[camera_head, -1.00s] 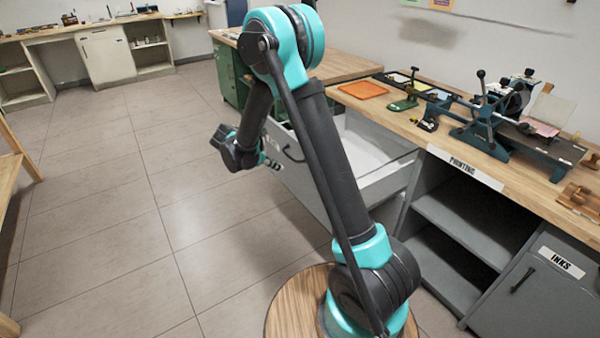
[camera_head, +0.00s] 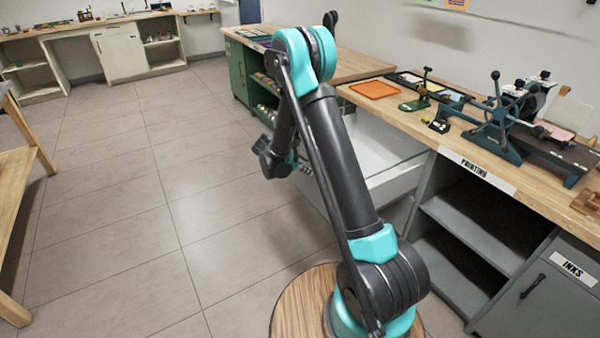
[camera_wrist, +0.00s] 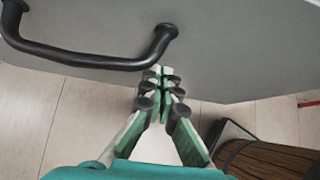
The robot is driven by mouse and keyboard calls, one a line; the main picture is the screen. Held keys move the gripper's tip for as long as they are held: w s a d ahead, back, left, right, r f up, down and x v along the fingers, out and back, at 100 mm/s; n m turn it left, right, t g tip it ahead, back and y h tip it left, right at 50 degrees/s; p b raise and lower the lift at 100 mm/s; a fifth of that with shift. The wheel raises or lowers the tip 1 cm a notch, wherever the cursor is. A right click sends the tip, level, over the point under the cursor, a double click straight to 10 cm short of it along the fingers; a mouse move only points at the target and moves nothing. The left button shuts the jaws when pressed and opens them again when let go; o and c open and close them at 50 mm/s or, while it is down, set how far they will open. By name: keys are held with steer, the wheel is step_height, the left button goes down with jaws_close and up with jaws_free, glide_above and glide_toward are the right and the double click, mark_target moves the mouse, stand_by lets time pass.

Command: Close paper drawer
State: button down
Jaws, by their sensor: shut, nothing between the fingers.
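The paper drawer (camera_head: 398,180) stands open under the wooden worktop, in the head view. Its pale inside shows, while my arm hides much of its front. In the wrist view the grey drawer front (camera_wrist: 235,50) fills the upper part, with a black bar handle (camera_wrist: 90,60) at upper left. My gripper (camera_wrist: 160,77) is shut and empty. Its fingertips overlap the lower part of the front, just below the handle's right end; I cannot tell whether they touch it. In the head view the fingertips are hard to make out beside the drawer.
Right of the drawer is an open grey shelf unit (camera_head: 470,222) marked PRINTING. An orange tray (camera_head: 374,89) and a printing press (camera_head: 497,125) stand on the worktop. A wooden table (camera_head: 22,185) is at far left. The tiled floor between is clear.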

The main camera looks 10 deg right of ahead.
steer(key=shift+w+d, duration=0.15)
steer(key=shift+d, duration=0.2)
steer(key=w+d, duration=0.5)
steer(key=d, duration=0.7)
steer(key=w+d, duration=0.6)
steer(key=d, duration=0.7)
steer(key=w+d, duration=0.6)
steer(key=d, duration=0.7)
steer(key=shift+w+d, duration=0.2)
steer(key=shift+w, duration=0.05)
steer(key=shift+d+r, duration=0.1)
steer(key=shift+d, duration=0.05)
